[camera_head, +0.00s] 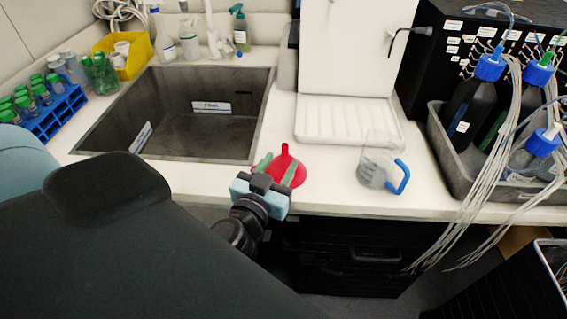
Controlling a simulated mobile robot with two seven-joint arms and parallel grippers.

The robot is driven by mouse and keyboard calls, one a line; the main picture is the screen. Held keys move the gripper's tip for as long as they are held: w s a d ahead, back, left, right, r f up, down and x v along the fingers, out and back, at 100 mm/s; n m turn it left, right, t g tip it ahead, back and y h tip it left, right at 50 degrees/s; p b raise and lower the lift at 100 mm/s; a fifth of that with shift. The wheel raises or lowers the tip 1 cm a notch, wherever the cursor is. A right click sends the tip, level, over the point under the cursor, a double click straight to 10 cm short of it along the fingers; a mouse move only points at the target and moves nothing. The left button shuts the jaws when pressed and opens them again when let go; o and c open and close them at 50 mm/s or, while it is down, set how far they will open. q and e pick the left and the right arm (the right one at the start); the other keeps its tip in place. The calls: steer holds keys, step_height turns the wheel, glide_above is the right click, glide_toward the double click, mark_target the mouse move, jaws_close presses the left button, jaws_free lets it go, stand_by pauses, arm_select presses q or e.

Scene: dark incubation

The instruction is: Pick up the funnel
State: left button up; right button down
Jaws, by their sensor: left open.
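A red funnel (286,157) rests on the white counter, near its front edge and right of the sink, with its spout pointing up. My left gripper (276,170) is just in front of it. Its two green-tipped fingers are spread apart and overlap the funnel's near side in the picture. I cannot tell whether the fingers touch the funnel. The light-blue gripper body and black wrist hide part of the counter edge below. My right gripper is not in view.
A clear beaker with a blue handle (379,169) stands right of the funnel. A white machine with a ribbed tray (350,118) stands behind. The sink (258,118) opens to the left. A grey bin (445,160) holds dark bottles with tubing at the right.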

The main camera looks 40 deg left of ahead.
mark_target(284, 155)
arm_select(q)
steer(key=shift+a+f+x, duration=0.1)
steer(key=shift+x, duration=1.2)
steer(key=shift+a+f+x, duration=0.1)
steer(key=shift+a+x, duration=0.05)
steer(key=shift+x, duration=1.1)
steer(key=shift+s, duration=0.1)
jaws_close()
